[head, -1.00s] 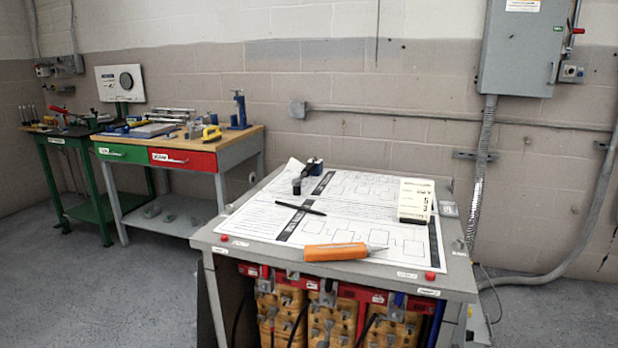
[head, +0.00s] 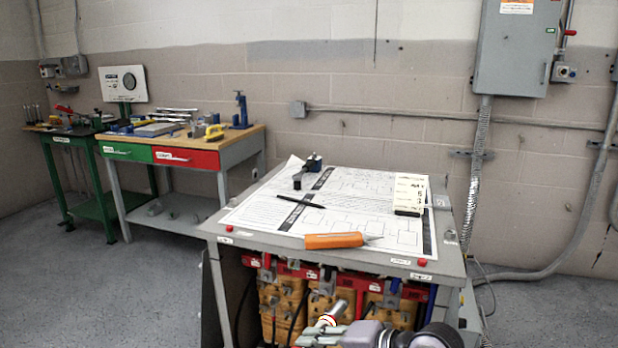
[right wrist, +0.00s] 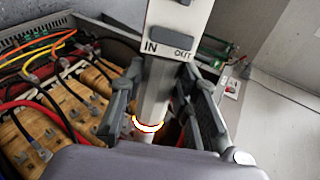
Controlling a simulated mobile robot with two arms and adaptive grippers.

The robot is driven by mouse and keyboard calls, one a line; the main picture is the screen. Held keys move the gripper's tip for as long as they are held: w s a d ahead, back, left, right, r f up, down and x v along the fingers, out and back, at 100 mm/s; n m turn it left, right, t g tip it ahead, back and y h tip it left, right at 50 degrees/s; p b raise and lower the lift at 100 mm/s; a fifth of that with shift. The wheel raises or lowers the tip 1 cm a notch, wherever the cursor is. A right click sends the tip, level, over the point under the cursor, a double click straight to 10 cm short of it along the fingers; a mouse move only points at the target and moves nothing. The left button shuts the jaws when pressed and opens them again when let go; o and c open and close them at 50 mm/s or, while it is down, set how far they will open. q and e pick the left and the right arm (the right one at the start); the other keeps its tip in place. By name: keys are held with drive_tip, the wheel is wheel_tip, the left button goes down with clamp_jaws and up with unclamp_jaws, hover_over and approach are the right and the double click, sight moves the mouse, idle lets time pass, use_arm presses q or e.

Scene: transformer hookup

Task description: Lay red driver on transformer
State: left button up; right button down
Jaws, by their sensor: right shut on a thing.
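My right gripper (head: 327,333) has its arm at the bottom right of the head view. In the right wrist view its fingers (right wrist: 163,98) are shut on a grey shaft (right wrist: 157,88) with a bright, red-edged ring. A light grey part marked IN and OUT adjoins the shaft. I cannot tell whether this is the red driver. The held piece (head: 335,311) is pale in the head view, in front of the cabinet under the bench. Yellow-brown transformer blocks (head: 283,303) with terminals stand there and at left in the wrist view (right wrist: 62,113). My left gripper is out of view.
The bench top carries printed sheets (head: 345,213), an orange-handled tool (head: 333,240), a black pen (head: 300,201), a small blue-black tool (head: 306,172) and a white box (head: 408,194). Coloured cables (right wrist: 30,47) run over the blocks. Open floor lies left.

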drive_tip(key=s+d+r+m+t+h, duration=0.1)
drive_tip(key=d+r+m+t+h, duration=0.2)
drive_tip(key=d+r+m+h, duration=0.45)
drive_tip(key=s+d+r+m+t+h, duration=0.1)
drive_tip(key=d+r+m+t+h, duration=0.25)
drive_tip(key=d+r, duration=0.45)
use_arm(q)
drive_tip(key=s+a+g+p, duration=0.1)
drive_tip(key=s+a+p, duration=0.2)
drive_tip(key=s+p, duration=1.3)
drive_tip(key=shift+s, duration=0.4)
use_arm(e)
drive_tip(key=s+d+r+n+g+y, duration=0.1)
drive_tip(key=s+n+g+y, duration=0.4)
drive_tip(key=s+n+y, duration=0.5)
drive_tip(key=shift+d+r+g, duration=0.35)
drive_tip(key=shift+d, duration=0.2)
use_arm(q)
drive_tip(key=shift+c, duration=0.4)
